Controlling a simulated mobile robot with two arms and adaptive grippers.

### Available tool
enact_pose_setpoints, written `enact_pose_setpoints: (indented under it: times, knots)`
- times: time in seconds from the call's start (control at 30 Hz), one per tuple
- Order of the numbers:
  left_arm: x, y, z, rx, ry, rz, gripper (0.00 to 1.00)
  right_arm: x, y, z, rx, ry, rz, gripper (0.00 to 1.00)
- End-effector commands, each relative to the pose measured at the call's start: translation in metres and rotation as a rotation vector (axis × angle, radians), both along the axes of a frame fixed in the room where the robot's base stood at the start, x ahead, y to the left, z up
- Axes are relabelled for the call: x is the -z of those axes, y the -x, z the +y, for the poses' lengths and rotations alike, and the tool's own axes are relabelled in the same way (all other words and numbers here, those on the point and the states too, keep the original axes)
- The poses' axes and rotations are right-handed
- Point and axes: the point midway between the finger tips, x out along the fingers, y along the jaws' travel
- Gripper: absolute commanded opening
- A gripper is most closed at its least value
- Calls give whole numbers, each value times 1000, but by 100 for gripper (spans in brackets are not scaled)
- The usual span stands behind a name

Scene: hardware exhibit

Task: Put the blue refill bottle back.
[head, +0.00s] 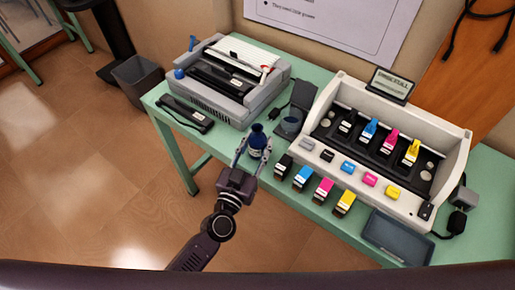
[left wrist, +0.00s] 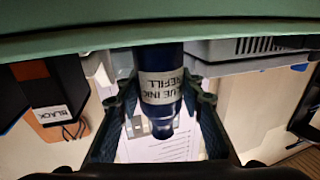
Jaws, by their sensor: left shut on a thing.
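The blue refill bottle (head: 257,139) is dark blue with a white label. My left gripper (head: 250,155) is shut on it near the table's front edge, with a finger on each side. In the left wrist view the bottle (left wrist: 162,88) sits between the fingers of the gripper (left wrist: 165,115), its label reading "BLUE INK REFILL" upside down. I cannot tell whether its base touches the table. A grey holder (head: 288,124) stands just right of the bottle. My right gripper is not in view.
A grey machine (head: 225,82) stands at the back left, with a black tool (head: 186,113) before it. Right is a white cartridge station (head: 448,165); several cartridges (head: 323,187) line its front. A dark tray (head: 397,237) lies at the front right of the green table (head: 180,150).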

Motion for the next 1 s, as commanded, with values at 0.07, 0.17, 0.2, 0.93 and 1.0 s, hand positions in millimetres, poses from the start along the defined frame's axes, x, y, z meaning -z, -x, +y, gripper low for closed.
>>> enact_pose_setpoints:
  times: [0.07,0.17,0.2,0.93,1.0]
  knots:
    - [7,0,0,0,0,-2,8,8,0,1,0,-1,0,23]
    - [5,0,0,0,1,-2,8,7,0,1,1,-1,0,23]
    - [5,0,0,0,1,-2,8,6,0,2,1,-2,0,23]
    - [6,0,0,0,0,-1,52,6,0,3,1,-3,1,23]
    - [6,3,1,0,0,1,52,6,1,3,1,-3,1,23]
